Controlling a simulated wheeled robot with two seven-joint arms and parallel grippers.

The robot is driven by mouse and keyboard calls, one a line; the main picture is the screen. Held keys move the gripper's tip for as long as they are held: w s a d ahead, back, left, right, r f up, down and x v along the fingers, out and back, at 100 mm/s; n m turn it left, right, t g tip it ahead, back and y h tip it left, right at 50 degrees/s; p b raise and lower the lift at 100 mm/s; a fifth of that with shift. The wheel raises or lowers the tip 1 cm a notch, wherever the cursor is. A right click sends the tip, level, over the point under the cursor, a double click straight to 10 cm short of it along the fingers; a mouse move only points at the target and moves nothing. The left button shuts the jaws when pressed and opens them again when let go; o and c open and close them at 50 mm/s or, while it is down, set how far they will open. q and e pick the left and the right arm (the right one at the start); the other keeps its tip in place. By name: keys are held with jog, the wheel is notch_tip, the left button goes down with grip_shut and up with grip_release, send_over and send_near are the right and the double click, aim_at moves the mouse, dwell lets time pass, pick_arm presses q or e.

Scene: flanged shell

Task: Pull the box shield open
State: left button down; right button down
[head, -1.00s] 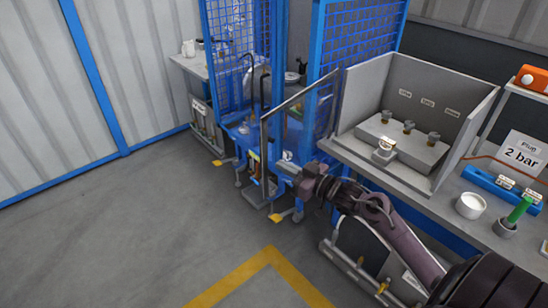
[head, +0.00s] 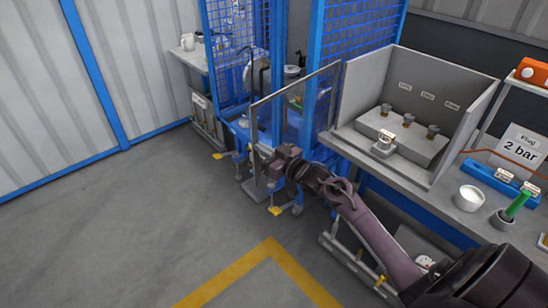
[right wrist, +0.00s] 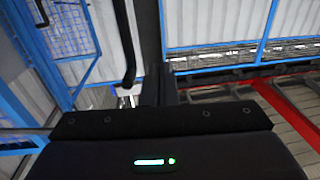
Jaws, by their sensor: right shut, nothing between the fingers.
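My left gripper is out of view.
The blue cage (head: 318,50) stands behind the shield. The floor left of the shield is clear, with yellow marking (head: 232,268).

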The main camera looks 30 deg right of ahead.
jog(key=w+a+m+h+b, duration=0.3)
jog(key=w+h+b, duration=0.2)
jog(key=w, duration=0.9)
jog(key=b, duration=0.2)
jog(key=shift+w+m+t+h+b, duration=0.3)
jog(key=shift+m+h+b, duration=0.1)
jog(key=shift+s, duration=0.1)
